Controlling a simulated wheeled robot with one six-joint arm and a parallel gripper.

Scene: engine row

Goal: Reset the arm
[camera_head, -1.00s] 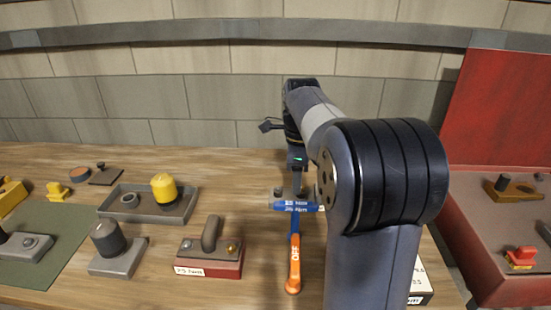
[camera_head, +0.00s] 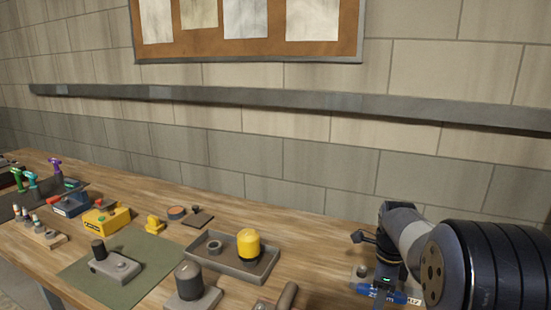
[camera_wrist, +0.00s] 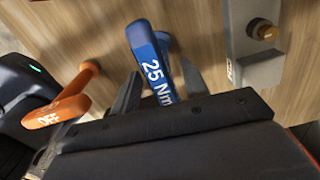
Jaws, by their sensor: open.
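My arm shows at the lower right of the head view, with my gripper (camera_head: 385,288) pointing down at the bench. In the wrist view my gripper (camera_wrist: 160,88) has its two dark fingers apart. A blue handle marked 25 Nm (camera_wrist: 150,65) shows between and beyond the fingers; I cannot tell whether they touch it. The blue handle (camera_head: 392,296) is also partly seen below the gripper in the head view. An orange lever marked OFF (camera_wrist: 62,108) lies left of the fingers in the wrist view.
A grey tray (camera_head: 222,263) with a yellow-capped part (camera_head: 249,243) stands left of my arm on the wooden bench. A green mat (camera_head: 85,271), a yellow box (camera_head: 106,218) and upright coloured handles lie farther left. A grey block (camera_wrist: 262,70) is right of my fingers.

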